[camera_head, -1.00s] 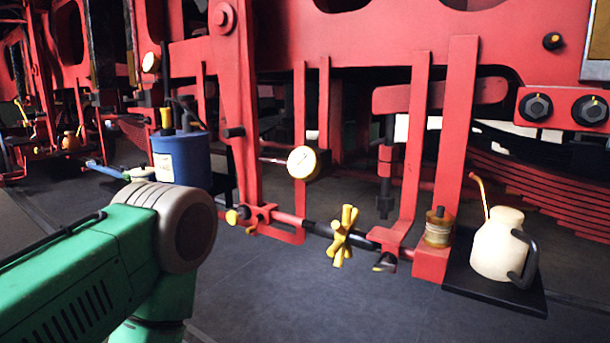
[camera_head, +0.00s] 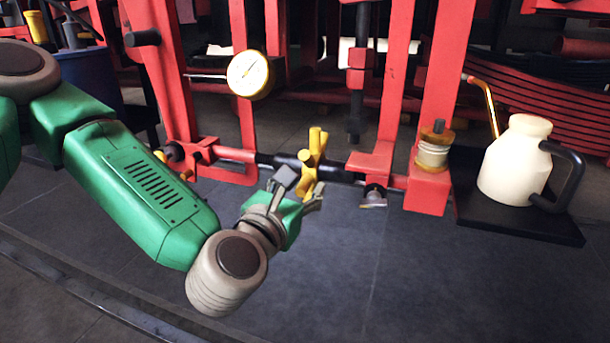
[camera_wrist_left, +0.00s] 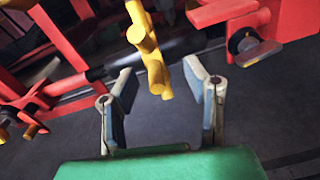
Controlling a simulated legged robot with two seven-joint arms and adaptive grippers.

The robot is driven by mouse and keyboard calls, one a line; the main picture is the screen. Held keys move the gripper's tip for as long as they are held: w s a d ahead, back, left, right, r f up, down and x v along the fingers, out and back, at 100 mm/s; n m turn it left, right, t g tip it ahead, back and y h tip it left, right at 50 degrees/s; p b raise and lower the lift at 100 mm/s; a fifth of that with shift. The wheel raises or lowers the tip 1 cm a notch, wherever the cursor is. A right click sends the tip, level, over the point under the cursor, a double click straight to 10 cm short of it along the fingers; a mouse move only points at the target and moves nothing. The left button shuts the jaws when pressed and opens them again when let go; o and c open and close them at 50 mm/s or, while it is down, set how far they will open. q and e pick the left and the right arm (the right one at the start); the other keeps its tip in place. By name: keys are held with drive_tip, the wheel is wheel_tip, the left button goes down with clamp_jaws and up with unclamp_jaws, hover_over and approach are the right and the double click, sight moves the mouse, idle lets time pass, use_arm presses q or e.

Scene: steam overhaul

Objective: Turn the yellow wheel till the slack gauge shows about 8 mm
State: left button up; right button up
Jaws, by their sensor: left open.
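The yellow wheel (camera_head: 311,160) has stubby spokes and sits on a dark horizontal rod between red brackets. In the left wrist view the wheel (camera_wrist_left: 149,52) shows just beyond and between the fingertips. My left gripper (camera_head: 300,186) is open at the wheel's lower near side; in the left wrist view its two fingers (camera_wrist_left: 163,88) stand apart with nothing clamped. I cannot tell whether a finger touches a spoke. The round gauge (camera_head: 248,74) with a white dial and yellow rim is above and left of the wheel. Its needle shows, but its reading is too small to tell. My right gripper is out of view.
A cream oil can (camera_head: 516,162) with a copper spout stands on a black tray (camera_head: 482,222) at the right. A brass-coloured cup (camera_head: 433,150) sits on a red bracket left of it. Red uprights flank the wheel. The grey floor in front is clear.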

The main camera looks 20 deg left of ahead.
sight(307, 161)
use_arm(q)
drive_tip(key=shift+n+t, duration=0.3)
drive_tip(key=shift+n, duration=0.6)
drive_tip(key=w, duration=0.1)
drive_tip(key=w+r, duration=0.1)
drive_tip(key=w, duration=0.1)
drive_tip(key=w+r, duration=0.1)
drive_tip(key=w, duration=0.1)
drive_tip(key=shift+w+a+r, duration=0.1)
drive_tip(key=shift+w+a, duration=0.3)
drive_tip(key=shift+w, duration=0.4)
drive_tip(key=shift+w+a, duration=0.15)
drive_tip(key=shift+a, duration=0.25)
drive_tip(key=shift+d, duration=0.35)
clamp_jaws()
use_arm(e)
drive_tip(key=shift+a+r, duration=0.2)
use_arm(q)
drive_tip(key=shift+a, duration=0.1)
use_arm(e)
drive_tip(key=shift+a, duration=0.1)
